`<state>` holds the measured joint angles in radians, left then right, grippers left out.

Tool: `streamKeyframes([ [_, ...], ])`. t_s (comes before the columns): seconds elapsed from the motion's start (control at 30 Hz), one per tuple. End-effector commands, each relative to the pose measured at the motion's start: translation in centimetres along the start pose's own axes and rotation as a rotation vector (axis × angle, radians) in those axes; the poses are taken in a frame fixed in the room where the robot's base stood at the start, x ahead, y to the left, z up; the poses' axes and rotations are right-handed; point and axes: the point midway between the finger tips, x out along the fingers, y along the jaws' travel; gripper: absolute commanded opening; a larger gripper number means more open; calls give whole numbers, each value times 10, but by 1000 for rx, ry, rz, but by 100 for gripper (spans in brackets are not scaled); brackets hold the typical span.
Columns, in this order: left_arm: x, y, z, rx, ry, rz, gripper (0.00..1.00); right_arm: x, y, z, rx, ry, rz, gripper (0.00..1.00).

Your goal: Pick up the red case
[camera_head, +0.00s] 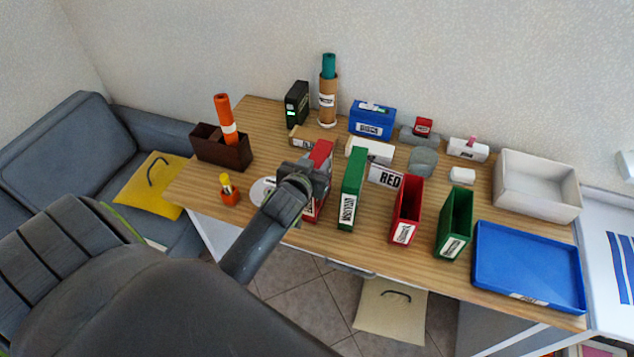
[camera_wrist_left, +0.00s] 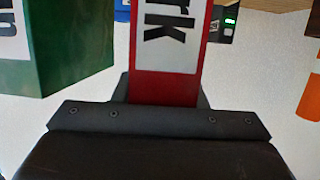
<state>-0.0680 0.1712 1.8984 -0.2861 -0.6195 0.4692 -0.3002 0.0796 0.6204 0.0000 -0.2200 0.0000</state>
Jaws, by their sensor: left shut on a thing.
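A red case (camera_head: 321,152) stands upright left of the green case (camera_head: 352,172). My left gripper (camera_head: 308,178) is shut on this red case and hides its middle. In the left wrist view the red case (camera_wrist_left: 166,88), with a white label reading "rk", fills the space between the fingers (camera_wrist_left: 164,98). I cannot tell whether its bottom touches the table. Another red, open-topped holder (camera_head: 406,210) with a white label stands farther right. My right gripper is not in view.
The wooden table (camera_head: 255,120) also holds a green open holder (camera_head: 455,222), a "RED" sign (camera_head: 385,177), a blue tray (camera_head: 528,268) and a white bin (camera_head: 537,186). A brown box (camera_head: 222,150) and small orange pot (camera_head: 229,194) stand left.

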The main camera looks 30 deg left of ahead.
Motion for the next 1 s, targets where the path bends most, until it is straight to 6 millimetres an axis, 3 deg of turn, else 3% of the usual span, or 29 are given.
streamKeyframes([
  [0.03,0,0,0,0,0,0,13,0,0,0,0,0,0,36],
  [0.13,0,0,0,0,0,0,0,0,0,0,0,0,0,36],
  [0.53,-2,0,-8,0,6,1,0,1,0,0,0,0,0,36],
  [1.0,-25,0,-83,1,8,1,0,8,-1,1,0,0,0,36],
])
